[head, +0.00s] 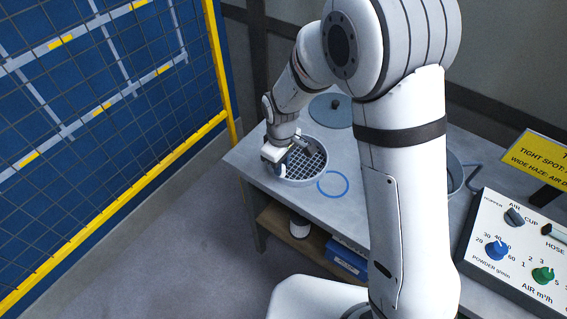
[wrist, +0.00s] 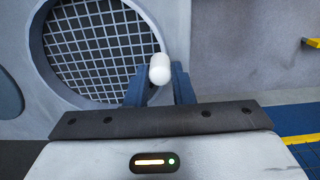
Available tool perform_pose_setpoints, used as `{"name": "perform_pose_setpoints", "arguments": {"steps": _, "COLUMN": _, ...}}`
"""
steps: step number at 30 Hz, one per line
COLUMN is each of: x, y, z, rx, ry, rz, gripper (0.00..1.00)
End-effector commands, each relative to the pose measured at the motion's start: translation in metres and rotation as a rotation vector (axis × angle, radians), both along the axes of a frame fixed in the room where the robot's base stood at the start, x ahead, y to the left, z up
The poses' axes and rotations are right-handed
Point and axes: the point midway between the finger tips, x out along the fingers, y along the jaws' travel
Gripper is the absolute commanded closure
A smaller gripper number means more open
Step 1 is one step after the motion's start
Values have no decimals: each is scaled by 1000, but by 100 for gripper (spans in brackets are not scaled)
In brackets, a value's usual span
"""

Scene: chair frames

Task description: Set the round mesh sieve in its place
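The round mesh sieve (head: 306,162), a dark grid in a pale rim, is near the left end of the grey bench in the head view. It fills the upper left of the wrist view (wrist: 95,45). My gripper (head: 281,163) is at the sieve's left edge. In the wrist view its two blue fingers (wrist: 160,80) stand close on both sides of a white rounded grip (wrist: 160,68) at the sieve's edge, and look shut on it. How the grip joins the rim is hidden. I cannot tell whether the sieve touches the bench.
A blue ring (head: 333,184) lies just right of the sieve on the bench (head: 345,210). A grey lid with a knob (head: 325,110) lies behind. A pot (head: 455,178) is partly hidden by my arm. A control panel (head: 520,250) is at right, a mesh fence (head: 110,110) at left.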

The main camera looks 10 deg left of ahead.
Motion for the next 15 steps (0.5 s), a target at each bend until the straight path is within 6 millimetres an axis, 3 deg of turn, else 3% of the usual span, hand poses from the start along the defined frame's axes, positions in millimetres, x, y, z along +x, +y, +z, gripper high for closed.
{"name": "perform_pose_setpoints", "arguments": {"steps": 6, "x": 0, "y": 0, "z": 0, "rx": 0, "ry": 0, "rz": 0, "gripper": 99}}
{"name": "perform_pose_setpoints", "arguments": {"steps": 15, "x": 0, "y": 0, "z": 1, "rx": 0, "ry": 0, "rz": 1, "gripper": 100}}
